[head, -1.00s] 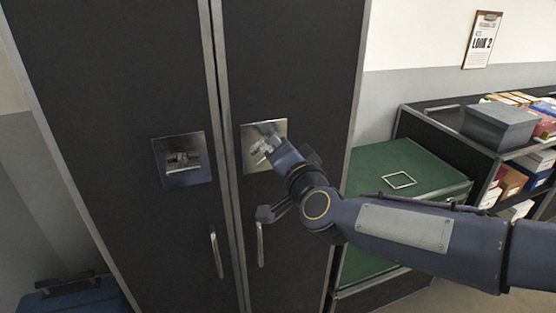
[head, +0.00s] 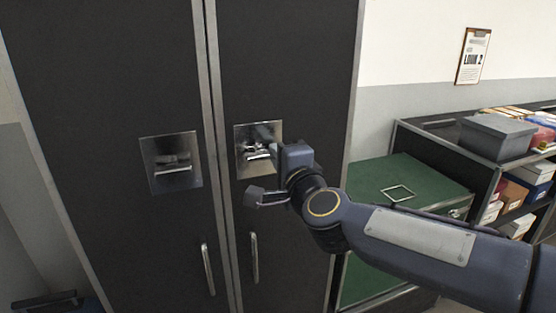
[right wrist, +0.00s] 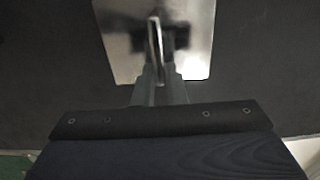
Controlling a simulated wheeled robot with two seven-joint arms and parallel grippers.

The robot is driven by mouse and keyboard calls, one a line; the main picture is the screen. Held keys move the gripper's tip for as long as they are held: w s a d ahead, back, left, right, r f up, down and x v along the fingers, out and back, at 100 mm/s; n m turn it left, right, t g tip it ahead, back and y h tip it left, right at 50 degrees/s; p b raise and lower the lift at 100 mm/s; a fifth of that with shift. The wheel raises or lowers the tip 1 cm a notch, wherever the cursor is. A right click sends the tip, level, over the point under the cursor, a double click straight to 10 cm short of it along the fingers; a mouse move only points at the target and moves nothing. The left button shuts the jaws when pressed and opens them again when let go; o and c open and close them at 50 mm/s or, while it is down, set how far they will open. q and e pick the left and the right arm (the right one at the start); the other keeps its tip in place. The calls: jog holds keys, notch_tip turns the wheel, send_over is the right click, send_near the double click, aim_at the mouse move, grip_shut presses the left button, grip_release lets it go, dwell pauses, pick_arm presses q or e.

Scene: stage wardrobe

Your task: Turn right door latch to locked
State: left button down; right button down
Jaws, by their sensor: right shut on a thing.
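The right door latch is a small metal handle on a square shiny plate (head: 243,142) set in the right dark door (head: 285,60). My right gripper (head: 266,153) is at this plate, its fingers closed on the latch handle. In the right wrist view the latch handle (right wrist: 155,38) stands out from the plate (right wrist: 195,55), between the gripper's fingertips (right wrist: 160,73). The fingers and wrist hide part of the latch in the head view, so its exact turn is hard to read. My left gripper is not in view.
The left door has a similar latch plate (head: 170,163) with a level handle. Vertical pull handles (head: 254,257) sit below on both doors. A green cabinet (head: 385,175) stands to the right, beside shelves with a grey box (head: 493,137). A clipboard (head: 474,56) hangs on the wall.

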dwell(0.4)
jog(key=c, duration=1.5)
grip_release()
jog(key=v, duration=0.7)
jog(key=shift+s+d, duration=0.1)
jog(key=shift+s, duration=0.25)
